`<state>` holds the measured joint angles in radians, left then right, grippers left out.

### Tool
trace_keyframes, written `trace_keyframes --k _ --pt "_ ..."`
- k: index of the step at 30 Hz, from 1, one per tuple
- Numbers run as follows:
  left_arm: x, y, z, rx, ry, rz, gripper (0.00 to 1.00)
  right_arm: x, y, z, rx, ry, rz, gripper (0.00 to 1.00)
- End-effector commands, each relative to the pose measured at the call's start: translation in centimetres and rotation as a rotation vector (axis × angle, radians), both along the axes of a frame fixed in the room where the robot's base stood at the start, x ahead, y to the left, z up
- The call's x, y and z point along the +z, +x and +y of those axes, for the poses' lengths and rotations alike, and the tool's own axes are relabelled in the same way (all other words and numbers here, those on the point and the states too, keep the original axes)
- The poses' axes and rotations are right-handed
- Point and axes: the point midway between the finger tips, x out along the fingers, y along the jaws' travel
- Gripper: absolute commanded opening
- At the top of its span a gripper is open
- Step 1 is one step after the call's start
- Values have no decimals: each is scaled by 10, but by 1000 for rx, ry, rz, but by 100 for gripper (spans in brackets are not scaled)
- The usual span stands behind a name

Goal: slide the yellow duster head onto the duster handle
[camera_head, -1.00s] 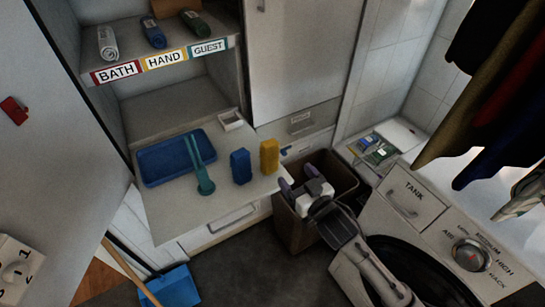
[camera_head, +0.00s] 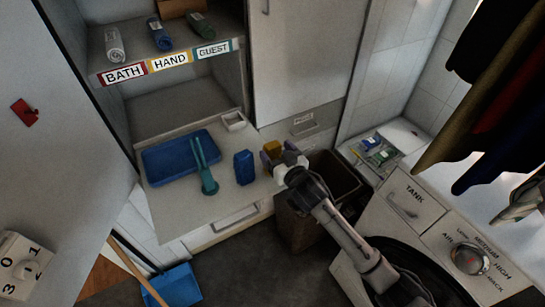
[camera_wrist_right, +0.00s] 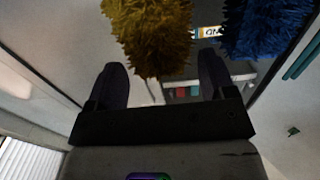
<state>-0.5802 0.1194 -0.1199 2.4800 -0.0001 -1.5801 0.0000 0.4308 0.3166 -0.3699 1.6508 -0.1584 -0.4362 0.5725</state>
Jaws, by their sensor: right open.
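The yellow duster head (camera_head: 272,147) stands on the white counter, partly hidden by my right gripper in the head view. In the right wrist view the fluffy yellow head (camera_wrist_right: 150,35) shows between the two fingers. My right gripper (camera_head: 278,156) is open at the yellow head; contact with it cannot be made out. The teal duster handle (camera_head: 208,182) has two prongs and shows in front of the blue tray, left of the heads. Teal prongs also show at the right edge of the wrist view (camera_wrist_right: 302,58). My left gripper is not in view.
A blue duster head (camera_head: 244,167) stands between the handle and the yellow head, close beside my right gripper in the wrist view (camera_wrist_right: 265,25). A blue tray (camera_head: 160,178) and a small white dish (camera_head: 233,121) are on the counter. A brown bin (camera_head: 297,228) stands below my right arm.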

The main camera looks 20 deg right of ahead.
Motion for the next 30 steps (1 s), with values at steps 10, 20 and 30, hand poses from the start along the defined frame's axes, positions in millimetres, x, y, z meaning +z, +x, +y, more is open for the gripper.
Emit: trace_keyframes --k 10,20,30 --pt "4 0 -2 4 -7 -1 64 1 25 5 1 0 1 77" --pt "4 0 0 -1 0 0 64 1 25 5 0 0 0 66" --pt "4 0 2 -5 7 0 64 1 25 5 0 0 0 34"
